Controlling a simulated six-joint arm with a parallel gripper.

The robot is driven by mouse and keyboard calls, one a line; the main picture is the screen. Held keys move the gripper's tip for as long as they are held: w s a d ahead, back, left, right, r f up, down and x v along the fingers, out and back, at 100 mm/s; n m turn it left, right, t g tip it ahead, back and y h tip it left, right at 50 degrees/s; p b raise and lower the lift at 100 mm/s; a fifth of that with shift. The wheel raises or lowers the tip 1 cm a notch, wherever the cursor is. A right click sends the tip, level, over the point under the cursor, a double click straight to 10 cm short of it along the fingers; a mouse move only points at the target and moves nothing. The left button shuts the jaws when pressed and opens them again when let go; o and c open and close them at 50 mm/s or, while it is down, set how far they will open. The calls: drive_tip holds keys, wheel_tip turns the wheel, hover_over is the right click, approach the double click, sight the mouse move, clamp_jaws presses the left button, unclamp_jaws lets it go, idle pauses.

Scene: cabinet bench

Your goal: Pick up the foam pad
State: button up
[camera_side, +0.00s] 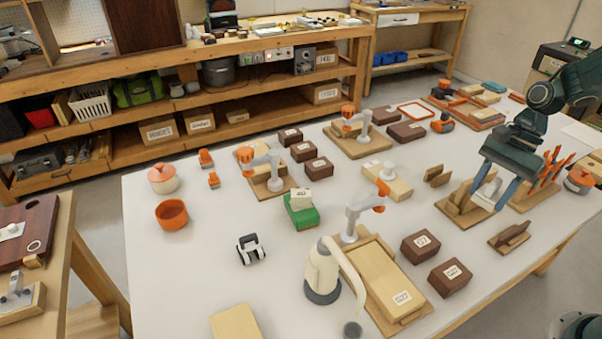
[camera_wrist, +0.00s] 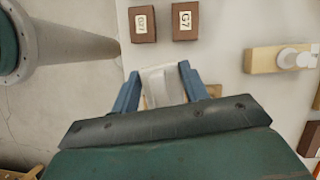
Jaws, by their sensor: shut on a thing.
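My gripper (camera_side: 491,190) is at the right side of the white table, pointing down, with its two blue fingers around a pale whitish block, which I take to be the foam pad (camera_side: 487,187). In the wrist view the pad (camera_wrist: 161,86) sits between the fingertips of my gripper (camera_wrist: 159,72), and both fingers touch its sides. Its lower end is close to a wooden slotted rack (camera_side: 458,207). I cannot tell whether the pad is clear of the rack.
Two brown labelled boxes (camera_side: 420,246) (camera_side: 450,276) stand left of and in front of the gripper. A small wooden rack (camera_side: 509,237) stands near the table's front edge.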

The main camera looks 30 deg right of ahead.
sight(493, 184)
drive_tip(key=shift+r, duration=2.15)
